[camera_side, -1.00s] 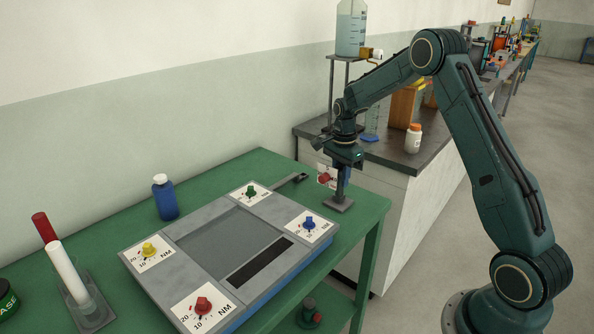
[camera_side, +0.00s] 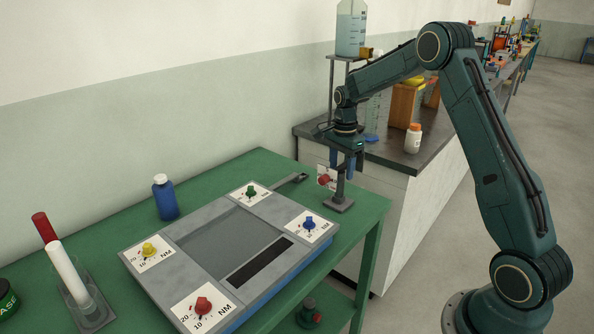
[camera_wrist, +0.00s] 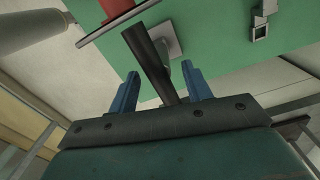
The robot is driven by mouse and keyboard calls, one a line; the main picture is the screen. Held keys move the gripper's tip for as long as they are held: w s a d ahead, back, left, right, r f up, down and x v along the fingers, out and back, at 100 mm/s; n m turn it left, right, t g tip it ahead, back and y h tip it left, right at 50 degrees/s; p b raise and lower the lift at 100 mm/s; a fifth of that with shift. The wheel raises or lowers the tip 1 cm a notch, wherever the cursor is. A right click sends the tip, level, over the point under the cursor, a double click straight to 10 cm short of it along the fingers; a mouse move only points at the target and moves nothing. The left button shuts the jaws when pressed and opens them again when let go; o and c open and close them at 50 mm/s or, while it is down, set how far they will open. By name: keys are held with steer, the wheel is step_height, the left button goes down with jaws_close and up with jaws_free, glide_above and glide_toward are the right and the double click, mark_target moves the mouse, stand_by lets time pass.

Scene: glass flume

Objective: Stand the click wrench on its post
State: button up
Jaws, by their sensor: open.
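My gripper (camera_side: 343,172) is open above the right end of the green bench. Its two blue fingers are spread apart, also in the wrist view (camera_wrist: 163,88). A dark upright shaft, which I take to be the click wrench (camera_wrist: 150,60), stands between the fingers without visible contact on either side. Below it is a square grey base (camera_side: 341,205), seen as a pale plate in the wrist view (camera_wrist: 166,40). A grey rod, perhaps the post (camera_wrist: 190,78), shows beside the shaft. I cannot tell exactly how the shaft meets the post.
A card with a red knob (camera_side: 325,178) stands close to the left of the shaft. A grey panel with knobs (camera_side: 186,248) fills the bench middle, with a grey bar (camera_side: 290,179) behind it. A blue bottle (camera_side: 165,198) stands at the back. A grey-topped counter (camera_side: 400,155) lies beyond.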

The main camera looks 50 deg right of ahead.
step_height(320, 180, up, 11)
stand_by(0.4)
steer(key=shift+f, duration=0.1)
steer(key=s+a+r+n+t, duration=0.3)
steer(key=s+a+r+n, duration=0.65)
steer(key=s+a, duration=0.35)
steer(key=s+a+f+n+t, duration=0.1)
steer(key=s+a+n, duration=0.3)
steer(key=s, duration=0.4)
steer(key=s+a+f+n+t, duration=0.1)
steer(key=s+a+f+n, duration=0.1)
steer(key=s+a+n, duration=0.3)
steer(key=shift+s+n+t, duration=0.3)
steer(key=shift+s+n, duration=0.55)
steer(key=shift+s, duration=0.75)
